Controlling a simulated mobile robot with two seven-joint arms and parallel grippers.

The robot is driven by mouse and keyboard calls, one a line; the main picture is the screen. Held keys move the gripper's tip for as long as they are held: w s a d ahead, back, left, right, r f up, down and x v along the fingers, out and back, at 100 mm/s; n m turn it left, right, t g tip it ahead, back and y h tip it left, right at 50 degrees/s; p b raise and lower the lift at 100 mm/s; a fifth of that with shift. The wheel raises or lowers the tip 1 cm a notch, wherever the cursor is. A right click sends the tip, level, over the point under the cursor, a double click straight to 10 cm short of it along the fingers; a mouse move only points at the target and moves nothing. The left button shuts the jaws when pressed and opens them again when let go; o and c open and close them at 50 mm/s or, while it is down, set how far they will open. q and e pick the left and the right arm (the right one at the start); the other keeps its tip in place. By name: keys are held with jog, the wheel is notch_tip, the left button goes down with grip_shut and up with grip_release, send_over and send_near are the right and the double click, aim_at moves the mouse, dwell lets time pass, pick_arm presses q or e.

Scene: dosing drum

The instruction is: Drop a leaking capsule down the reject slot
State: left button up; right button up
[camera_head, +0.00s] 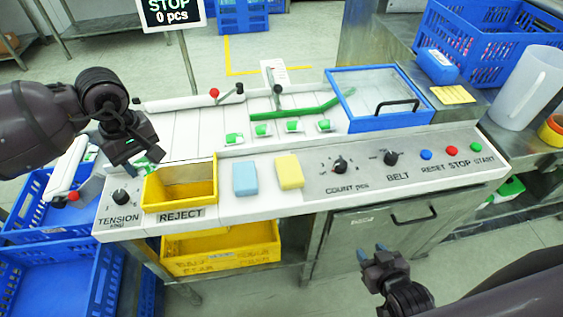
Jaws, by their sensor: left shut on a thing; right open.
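My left gripper (140,157) is shut on a green-and-white capsule (153,154), which shows only partly beside the fingers. It is just above and left of the yellow reject slot (180,205), a bin-like opening labelled REJECT. Whether the held capsule leaks cannot be seen. Several more green-and-white capsules (293,126) sit in a row on the white machine top (200,132). My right gripper (370,254) is open and empty, low in front of the machine's cabinet door.
Blue and yellow blocks (245,179) (289,172) lie right of the slot. A control panel (420,171) has knobs and buttons. A blue-framed clear cover (378,93) stands behind. A yellow crate (220,250) sits below, blue crates (50,285) lower left. A sign (172,12) reads STOP, 0 pcs.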

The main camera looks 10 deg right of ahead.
pick_arm(q)
jog(key=w+d+n, duration=0.2)
jog(key=w+n, duration=0.5)
jog(key=n, duration=0.5)
jog(key=f+b, duration=0.2)
jog(key=f, duration=0.1)
jog(key=f+b, duration=0.1)
jog(key=f, duration=0.1)
jog(key=shift+s+d+f, duration=0.1)
jog(key=shift+s, duration=0.2)
jog(key=o, duration=1)
jog(key=shift+c, duration=0.2)
